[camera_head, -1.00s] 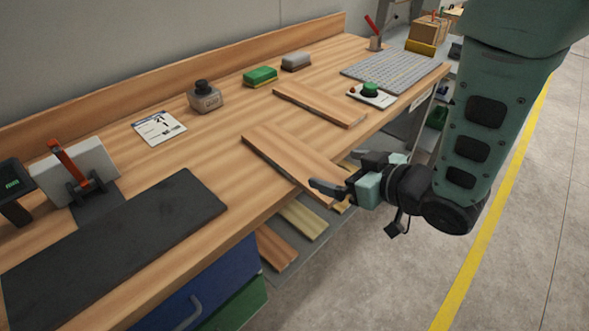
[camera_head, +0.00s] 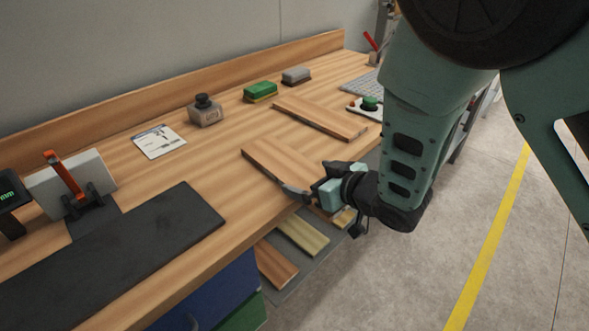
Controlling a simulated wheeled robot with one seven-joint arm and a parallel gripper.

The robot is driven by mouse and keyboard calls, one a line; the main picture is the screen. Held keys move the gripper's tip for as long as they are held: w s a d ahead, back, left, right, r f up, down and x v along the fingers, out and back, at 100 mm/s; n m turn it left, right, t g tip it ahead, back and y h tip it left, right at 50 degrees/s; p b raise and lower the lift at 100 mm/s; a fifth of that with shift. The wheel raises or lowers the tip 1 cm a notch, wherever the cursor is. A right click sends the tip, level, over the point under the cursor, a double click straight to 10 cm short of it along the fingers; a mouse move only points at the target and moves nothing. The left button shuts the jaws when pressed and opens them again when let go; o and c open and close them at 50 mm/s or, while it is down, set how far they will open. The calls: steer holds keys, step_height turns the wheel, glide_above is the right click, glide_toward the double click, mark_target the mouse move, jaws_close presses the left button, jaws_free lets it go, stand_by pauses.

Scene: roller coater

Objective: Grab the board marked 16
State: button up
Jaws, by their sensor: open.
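A flat wooden board (camera_head: 272,163) lies on the bench top near its front edge. A second wooden board (camera_head: 318,114) lies farther back to the right. I can read no number on either board, so I cannot tell which is marked 16. My gripper (camera_head: 306,181) is open at the front right end of the nearer board, over the bench's front edge. One dark finger shows at the board's near corner, the other farther back. I cannot tell whether the board's end is between the fingers or whether they touch it; the gripper hides part of that end.
More boards (camera_head: 303,235) lie on a low shelf under the bench. A dark mat (camera_head: 130,250) and a red-handled clamp (camera_head: 65,175) are at the left.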

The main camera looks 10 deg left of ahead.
mark_target(295, 172)
steer(key=shift+x, duration=1.2)
steer(key=c, duration=1.1)
steer(key=shift+r, duration=0.1)
